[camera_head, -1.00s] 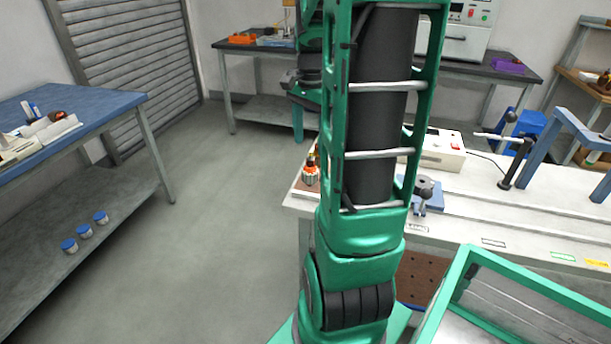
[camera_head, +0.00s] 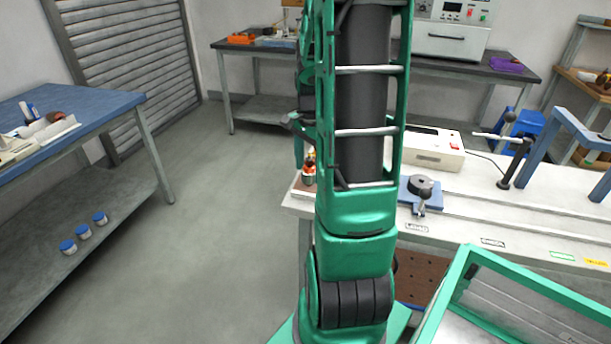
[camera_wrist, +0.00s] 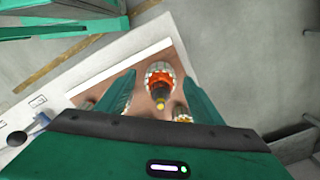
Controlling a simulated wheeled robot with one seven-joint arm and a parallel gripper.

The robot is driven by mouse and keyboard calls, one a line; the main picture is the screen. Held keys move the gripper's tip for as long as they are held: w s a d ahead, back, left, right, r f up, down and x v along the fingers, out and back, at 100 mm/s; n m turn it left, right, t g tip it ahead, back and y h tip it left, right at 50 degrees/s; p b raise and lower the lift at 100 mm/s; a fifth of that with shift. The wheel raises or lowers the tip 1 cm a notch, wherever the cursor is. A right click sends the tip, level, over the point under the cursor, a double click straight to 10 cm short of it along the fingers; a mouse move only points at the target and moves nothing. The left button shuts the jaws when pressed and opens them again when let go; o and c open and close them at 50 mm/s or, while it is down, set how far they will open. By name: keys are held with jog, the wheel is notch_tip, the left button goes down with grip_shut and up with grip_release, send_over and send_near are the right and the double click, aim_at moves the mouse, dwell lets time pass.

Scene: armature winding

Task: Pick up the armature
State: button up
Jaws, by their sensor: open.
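An armature (camera_wrist: 160,80), with a copper-orange winding, a light segmented rim and a yellow shaft tip, stands on a brown board (camera_wrist: 122,72) in the wrist view. My gripper (camera_wrist: 158,88) is open, its two green fingers on either side of the armature in that view, with gaps showing on both sides. I cannot tell how far above it the fingertips are. A second armature (camera_wrist: 181,112) is nearer my gripper's palm, partly hidden by the right finger. In the head view, an armature (camera_head: 309,170) shows at the white bench's left end, partly hidden by my arm.
The white bench (camera_head: 470,198) carries a blue clamp fixture (camera_head: 420,192) and a white box instrument (camera_head: 434,148) right of my arm. A blue-topped table (camera_head: 75,108) stands at the left. The floor between them is clear.

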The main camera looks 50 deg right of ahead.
aim_at(310, 158)
jog(key=shift+f, duration=0.5)
jog(key=c, duration=1.4)
jog(key=shift+c, duration=0.2)
jog(key=shift+r, duration=0.15)
jog(key=shift+r, duration=0.65)
notch_tip(310, 158, up, 3)
jog(key=shift+f, duration=0.1)
jog(key=s+a+r, duration=0.4)
jog(key=a+r, duration=0.2)
jog(key=a, duration=0.5)
jog(key=shift+r, duration=0.35)
